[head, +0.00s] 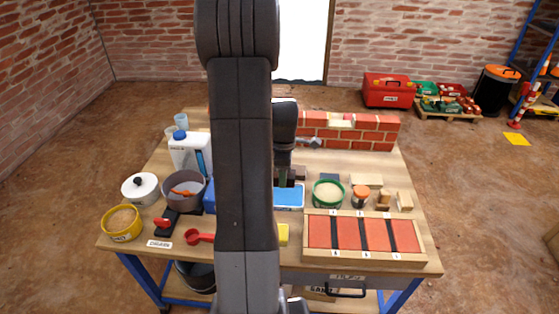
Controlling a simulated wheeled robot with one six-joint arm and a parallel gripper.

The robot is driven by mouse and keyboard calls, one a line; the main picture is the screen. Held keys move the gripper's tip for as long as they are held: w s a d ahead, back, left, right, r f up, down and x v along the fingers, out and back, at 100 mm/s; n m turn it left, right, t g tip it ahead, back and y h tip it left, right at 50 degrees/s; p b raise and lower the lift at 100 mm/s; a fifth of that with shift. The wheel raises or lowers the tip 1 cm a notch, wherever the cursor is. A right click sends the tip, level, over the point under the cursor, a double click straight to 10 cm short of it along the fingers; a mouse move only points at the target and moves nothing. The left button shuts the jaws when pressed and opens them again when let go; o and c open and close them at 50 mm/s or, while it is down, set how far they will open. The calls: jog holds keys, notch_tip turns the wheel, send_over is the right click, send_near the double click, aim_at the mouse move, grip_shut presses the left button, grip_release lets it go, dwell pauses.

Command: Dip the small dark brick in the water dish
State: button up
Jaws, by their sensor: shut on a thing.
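The water dish (290,197) is a shallow tray with a bright blue inside, near the middle of the table. My gripper (287,180) points down just over the back of this dish, partly behind my own arm. It is shut on the small dark brick (297,173), a dark brown piece that shows at the jaws. The fingers hide much of it, and I cannot tell whether it touches the blue surface.
A tray of red panels (428,256) lies in front, a brick wall (370,131) behind. A grey pot (184,188) and white jug (188,152) stand left.

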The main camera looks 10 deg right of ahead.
jog(key=b, duration=0.5)
send_over(283, 199)
jog(key=shift+w+f, duration=0.15)
jog(key=shift+f, duration=2.95)
jog(key=shift+f, duration=0.6)
jog(key=o, duration=1)
jog(key=shift+c, duration=0.2)
jog(key=shift+r, duration=0.1)
notch_tip(283, 199, up, 14)
jog(key=p, duration=0.3)
jog(key=shift+f, duration=0.25)
